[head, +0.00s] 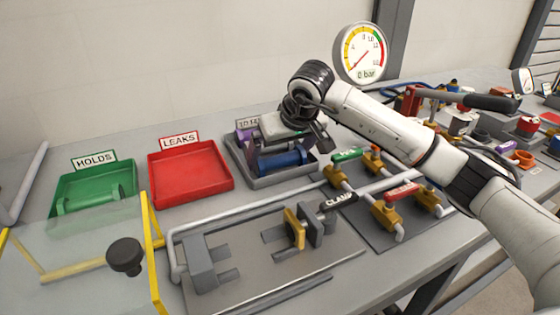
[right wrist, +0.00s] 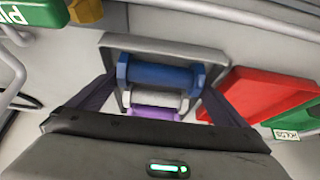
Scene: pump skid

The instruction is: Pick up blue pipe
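The blue pipe (head: 283,162) lies in a grey tray (head: 272,181) behind the valves. It has wider ends and also shows in the right wrist view (right wrist: 160,75). My right gripper (head: 287,146) is over this tray, pointing down. In the right wrist view its two dark fingers (right wrist: 160,100) are spread wide, with nothing held between them. The blue pipe shows ahead of and between the fingers; I cannot tell the exact height gap. My left gripper is not in view.
A white pipe (right wrist: 155,99) and a purple pipe (right wrist: 155,113) lie beside the blue one. A red LEAKS tray (head: 190,180) is empty; a green HOLDS tray (head: 95,186) holds a green pipe (head: 92,199). The clamp fixture (head: 300,229) and valves (head: 385,213) stand in front. A clear guard (head: 85,255) is front left.

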